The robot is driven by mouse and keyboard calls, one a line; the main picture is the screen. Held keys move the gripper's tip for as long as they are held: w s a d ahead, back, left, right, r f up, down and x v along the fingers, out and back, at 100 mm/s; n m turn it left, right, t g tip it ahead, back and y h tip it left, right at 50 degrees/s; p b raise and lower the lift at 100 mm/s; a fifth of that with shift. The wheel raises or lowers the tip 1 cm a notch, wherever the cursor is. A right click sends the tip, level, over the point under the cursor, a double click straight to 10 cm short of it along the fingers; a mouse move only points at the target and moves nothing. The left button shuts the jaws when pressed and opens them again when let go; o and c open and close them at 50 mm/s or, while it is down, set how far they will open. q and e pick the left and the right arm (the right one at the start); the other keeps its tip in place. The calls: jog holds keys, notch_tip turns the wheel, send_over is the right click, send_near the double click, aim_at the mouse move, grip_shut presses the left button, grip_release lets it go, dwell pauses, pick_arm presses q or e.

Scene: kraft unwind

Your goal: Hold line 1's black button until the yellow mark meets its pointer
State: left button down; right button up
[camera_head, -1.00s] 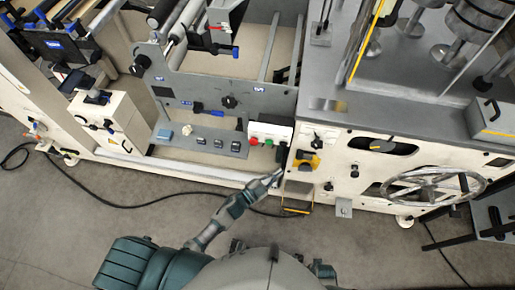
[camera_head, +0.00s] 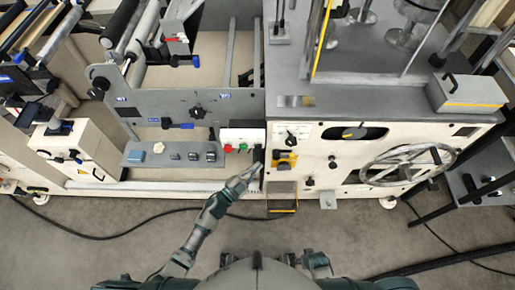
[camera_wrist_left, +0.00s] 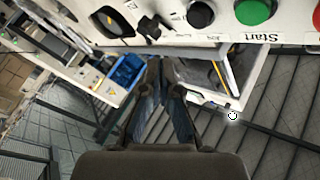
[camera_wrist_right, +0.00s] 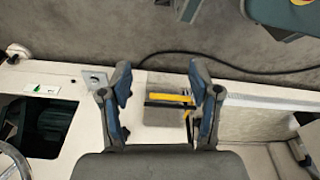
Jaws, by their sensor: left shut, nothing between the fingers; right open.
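A white button box (camera_head: 242,134) stands at the front of the machine in the head view, with a red, a green and a black button. In the left wrist view, the black button (camera_wrist_left: 200,15) is beside the green Start button (camera_wrist_left: 255,11), at the top of the picture. My left gripper (camera_head: 254,168) is shut and empty, just below the box and apart from the button; it also shows in the left wrist view (camera_wrist_left: 161,62). My right gripper (camera_wrist_right: 161,78) is open and empty in the right wrist view. I cannot make out the yellow mark or its pointer.
A yellow-backed switch (camera_head: 284,160) and a handwheel (camera_head: 408,165) are on the cream panel to the right. A yellow-edged step (camera_head: 282,205) sits low in front. A black cable (camera_head: 110,237) crosses the floor.

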aim_at(258, 146)
pick_arm(q)
jog(key=shift+w+d+b, duration=0.1)
jog(key=shift+w+b, duration=0.3)
jog(key=shift+w, duration=1.9)
pick_arm(e)
jog(key=shift+w+d+r, duration=0.1)
jog(key=shift+w+r, duration=0.25)
jog(key=shift+r, duration=0.4)
jog(key=shift+w+r, duration=0.3)
jog(key=shift+r, duration=0.4)
pick_arm(q)
jog(key=shift+w+r, duration=0.1)
jog(key=shift+w, duration=0.3)
jog(key=shift+w, duration=0.5)
dwell(3.4)
